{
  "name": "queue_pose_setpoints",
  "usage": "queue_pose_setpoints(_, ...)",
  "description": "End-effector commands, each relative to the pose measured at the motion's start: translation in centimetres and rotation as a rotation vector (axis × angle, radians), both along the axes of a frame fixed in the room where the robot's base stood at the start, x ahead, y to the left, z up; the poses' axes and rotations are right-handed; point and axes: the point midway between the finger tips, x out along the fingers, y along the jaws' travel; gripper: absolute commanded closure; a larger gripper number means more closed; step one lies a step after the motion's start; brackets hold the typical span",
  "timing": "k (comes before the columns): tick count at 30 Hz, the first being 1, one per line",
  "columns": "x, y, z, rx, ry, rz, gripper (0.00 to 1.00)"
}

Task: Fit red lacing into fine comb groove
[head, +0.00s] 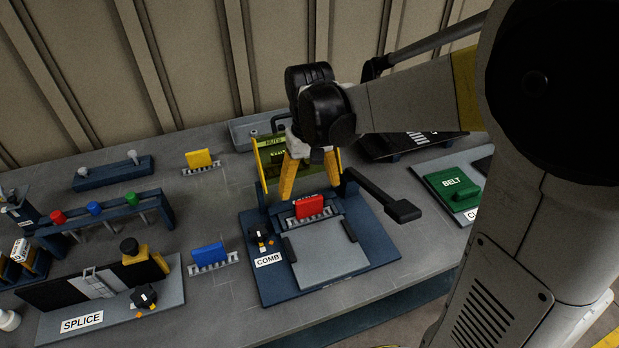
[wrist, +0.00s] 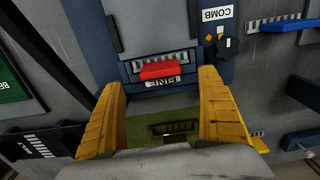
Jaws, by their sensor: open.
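The red lacing (head: 310,206), a red tab on a metal toothed strip, is at the back of the comb station (head: 268,285). It also shows in the wrist view (wrist: 160,70), directly beside the FINE label (wrist: 163,83). I cannot tell whether its teeth sit fully in the fine groove. My gripper (head: 309,186) is over the back of the station, with yellow fingers pointing down. In the wrist view the fingers of my gripper (wrist: 163,82) are wide apart, one toward each side of the red lacing, with nothing gripped.
A raised yellow-green clear panel (head: 270,158) stands behind the lacing. A black lever (head: 400,208) sticks out right. The blue lacing (head: 208,256) and yellow lacing (head: 199,159) stand left. The splice station (head: 155,318) is front left, the green belt block (head: 455,188) right.

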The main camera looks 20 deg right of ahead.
Motion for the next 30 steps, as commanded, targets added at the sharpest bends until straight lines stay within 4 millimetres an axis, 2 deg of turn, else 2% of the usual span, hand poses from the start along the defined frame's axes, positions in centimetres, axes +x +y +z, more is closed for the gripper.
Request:
queue_pose_setpoints(3, 0.0, 0.0, 1.8, 0.000, 0.000, 0.000, 0.13)
queue_pose_setpoints(6, 0.0, 0.0, 2.6, 0.000, 0.000, 0.000, 0.13)
queue_pose_setpoints(23, -0.1, 0.0, 3.0, 0.000, -0.005, 0.000, 0.13)
queue_pose_setpoints(26, -1.0, 0.0, 3.7, 0.000, -0.035, 0.000, 0.13)
queue_pose_setpoints(30, -3.6, 0.0, 5.4, 0.000, -0.145, 0.000, 0.13)
